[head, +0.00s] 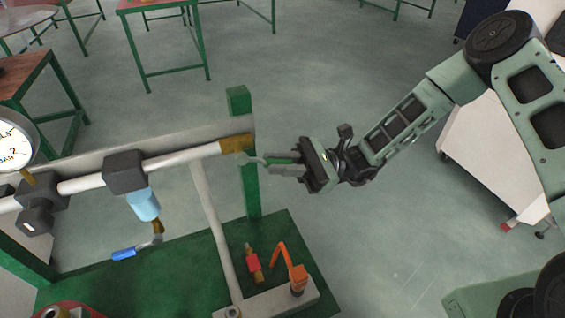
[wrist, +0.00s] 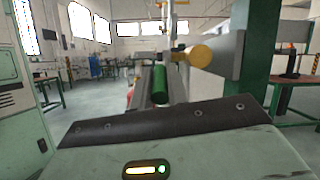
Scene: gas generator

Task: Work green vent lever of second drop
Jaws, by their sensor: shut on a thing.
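The green vent lever shows as a green sleeve in the wrist view (wrist: 159,86), with its metal stem running toward a brass valve body (wrist: 200,56). In the head view the brass valve (head: 237,144) sits at the right end of the white horizontal pipe, beside a green post. The lever's grey stem (head: 253,160) points right from the valve into my gripper (head: 272,164). My gripper is shut on the lever's green sleeve, just right of the post. The fingers partly hide the sleeve.
A pressure gauge (head: 14,143) is at far left. Open floor lies behind and right.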

